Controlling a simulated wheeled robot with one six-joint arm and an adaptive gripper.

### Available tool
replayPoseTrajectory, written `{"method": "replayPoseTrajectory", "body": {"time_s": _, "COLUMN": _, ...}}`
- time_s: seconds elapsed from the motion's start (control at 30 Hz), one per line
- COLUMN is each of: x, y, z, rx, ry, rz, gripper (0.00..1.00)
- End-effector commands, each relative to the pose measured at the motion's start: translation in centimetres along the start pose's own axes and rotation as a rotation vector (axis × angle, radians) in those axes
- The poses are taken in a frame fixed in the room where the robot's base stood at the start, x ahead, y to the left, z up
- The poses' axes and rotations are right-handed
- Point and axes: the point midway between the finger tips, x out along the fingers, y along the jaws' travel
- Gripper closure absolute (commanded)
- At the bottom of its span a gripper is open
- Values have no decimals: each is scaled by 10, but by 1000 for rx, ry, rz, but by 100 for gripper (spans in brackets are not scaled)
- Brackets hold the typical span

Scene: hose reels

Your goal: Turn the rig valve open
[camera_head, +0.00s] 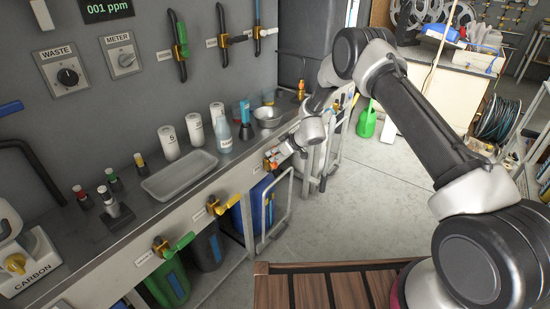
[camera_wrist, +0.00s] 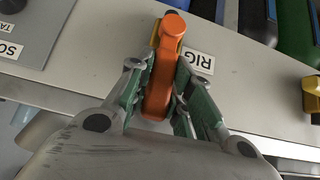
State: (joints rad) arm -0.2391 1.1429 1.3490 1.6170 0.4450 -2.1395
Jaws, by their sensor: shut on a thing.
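The rig valve shows in the wrist view as an orange lever handle (camera_wrist: 172,32), with a white label reading RIG (camera_wrist: 197,62) beside it on the grey counter front. My gripper (camera_wrist: 160,100) has its green-padded fingers on either side of the handle, closed on it. In the head view my gripper (camera_head: 282,154) is at the counter's front edge, by a small orange part of the rig valve (camera_head: 268,165). The valve's body is mostly hidden behind the handle and the fingers.
A tray (camera_head: 180,174), bottles and a funnel stand on the counter. A metal cart frame (camera_head: 340,130) stands close by my gripper. The grey floor (camera_head: 360,215) in the middle is clear.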

Motion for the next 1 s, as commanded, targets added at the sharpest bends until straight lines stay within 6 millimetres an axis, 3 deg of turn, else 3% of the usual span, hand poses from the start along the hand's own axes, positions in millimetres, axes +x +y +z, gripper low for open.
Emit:
{"method": "replayPoseTrajectory", "body": {"time_s": 0.3, "x": 1, "y": -1, "z": 1, "rx": -1, "ry": -2, "rz": -2, "gripper": 100}}
{"method": "replayPoseTrajectory", "body": {"time_s": 0.33, "x": 1, "y": -1, "z": 1, "rx": -1, "ry": -2, "rz": -2, "gripper": 75}}
{"method": "replayPoseTrajectory", "body": {"time_s": 0.43, "x": 1, "y": -1, "z": 1, "rx": -1, "ry": -2, "rz": -2, "gripper": 57}}
{"method": "replayPoseTrajectory", "body": {"time_s": 0.8, "x": -3, "y": 0, "z": 0, "rx": 0, "ry": -1, "rz": -1, "gripper": 57}}
{"method": "replayPoseTrajectory", "body": {"time_s": 1.0, "x": -35, "y": 1, "z": 0, "rx": 1, "ry": -1, "rz": 1, "gripper": 57}}
